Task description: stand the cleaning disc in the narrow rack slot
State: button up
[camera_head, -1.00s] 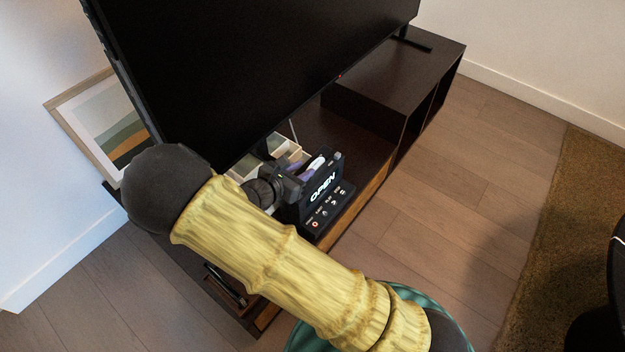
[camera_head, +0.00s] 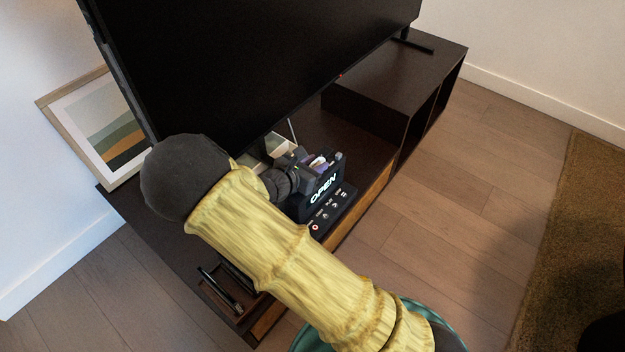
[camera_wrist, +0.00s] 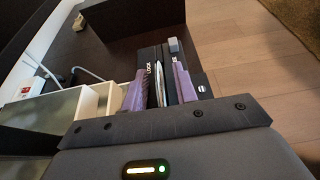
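My gripper (camera_head: 318,162) is above the left part of a black player with a lit OPEN display (camera_head: 324,188). In the wrist view its two purple fingers (camera_wrist: 159,90) stand apart and look open. A thin white edge, probably the cleaning disc (camera_wrist: 160,86), shows upright between them beside black upright panels, one with white lettering. I cannot tell whether the fingers touch it.
The dark TV cabinet (camera_head: 385,95) carries a large TV (camera_head: 240,60) close behind my gripper. A pale open box (camera_wrist: 60,112) and a white cable are left of the fingers in the wrist view. A framed picture (camera_head: 105,125) leans at the left wall. The wood floor (camera_head: 450,180) at right is clear.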

jog(key=shift+c, duration=0.2)
dwell(0.3)
grip_shut()
jog(key=shift+r, duration=0.1)
notch_tip(320, 180, up, 10)
jog(key=p, duration=0.6)
dwell(0.4)
